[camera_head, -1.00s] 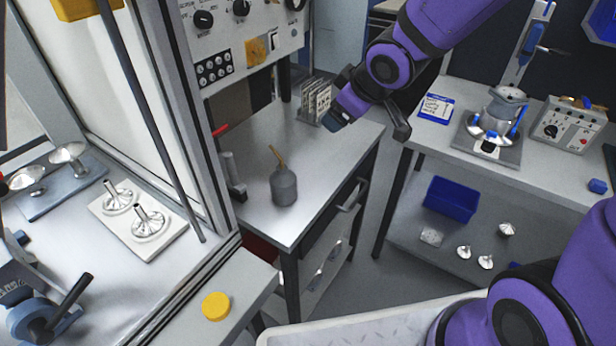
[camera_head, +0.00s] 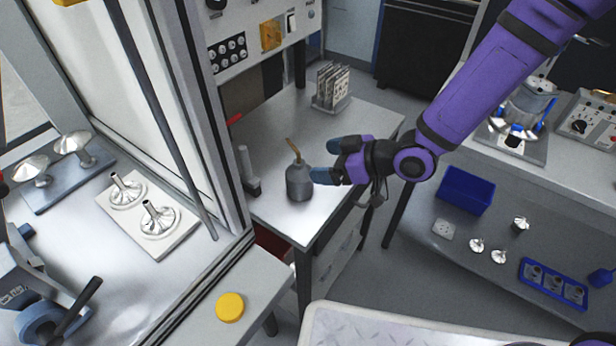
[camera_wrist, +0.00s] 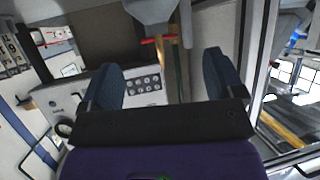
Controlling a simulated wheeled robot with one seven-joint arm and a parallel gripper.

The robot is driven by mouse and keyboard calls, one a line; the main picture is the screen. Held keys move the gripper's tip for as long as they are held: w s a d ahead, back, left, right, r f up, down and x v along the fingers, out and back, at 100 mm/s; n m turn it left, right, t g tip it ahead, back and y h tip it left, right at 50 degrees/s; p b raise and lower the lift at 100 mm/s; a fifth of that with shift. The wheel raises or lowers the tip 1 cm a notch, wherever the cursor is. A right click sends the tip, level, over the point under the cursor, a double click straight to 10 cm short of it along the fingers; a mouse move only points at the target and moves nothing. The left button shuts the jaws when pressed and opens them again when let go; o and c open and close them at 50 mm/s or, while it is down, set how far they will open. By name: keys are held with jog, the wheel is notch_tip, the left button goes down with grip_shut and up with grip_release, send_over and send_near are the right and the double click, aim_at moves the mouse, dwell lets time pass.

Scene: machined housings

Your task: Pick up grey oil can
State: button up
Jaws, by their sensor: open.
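The grey oil can (camera_head: 299,184) stands upright on the small grey table (camera_head: 268,135), with its thin brownish spout pointing up and to the left. My gripper (camera_head: 322,161) is just right of the can, open, its two blue fingers pointing left toward it. No contact is clear in the head view. In the wrist view, the two dark blue fingers (camera_wrist: 170,82) are apart with nothing between them. A grey shape at the top of that view (camera_wrist: 152,14) may be the can, cut off by the frame edge.
A rack of plates (camera_head: 331,88) stands at the table's back. A grey upright fitting (camera_head: 247,170) and the enclosure's frame post are left of the can. A control panel (camera_head: 250,40) rises behind. A yellow round button (camera_head: 230,307) is on the front ledge.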

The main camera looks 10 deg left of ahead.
aim_at(301, 164)
jog(key=x, duration=1)
jog(key=shift+w+d+f, duration=0.15)
jog(key=shift+f, duration=0.05)
jog(key=c, duration=1.2)
